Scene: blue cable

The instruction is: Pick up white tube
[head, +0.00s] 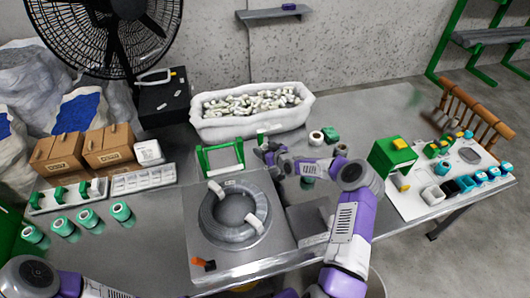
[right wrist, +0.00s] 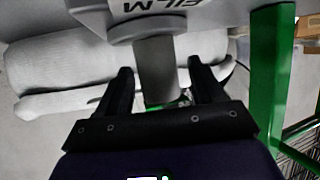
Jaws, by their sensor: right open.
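Many short white tubes (head: 240,101) lie heaped in a white tub (head: 215,130) at the back middle of the table. My right gripper (head: 268,152) is just in front of the tub, beside the green frame. In the right wrist view my right gripper (right wrist: 158,72) has its two dark fingers apart. A grey upright piece (right wrist: 157,65) shows between them; I cannot tell whether they touch it. No tube is seen held. My left arm shows at the lower left, but its gripper is out of view.
A green frame (head: 240,150) stands near the right gripper, behind a grey coil (head: 210,222) with white wraps. White rolls (head: 315,138) and a green box (head: 389,158) are to the right. Brown boxes (head: 107,146) and green spools (head: 122,212) are left.

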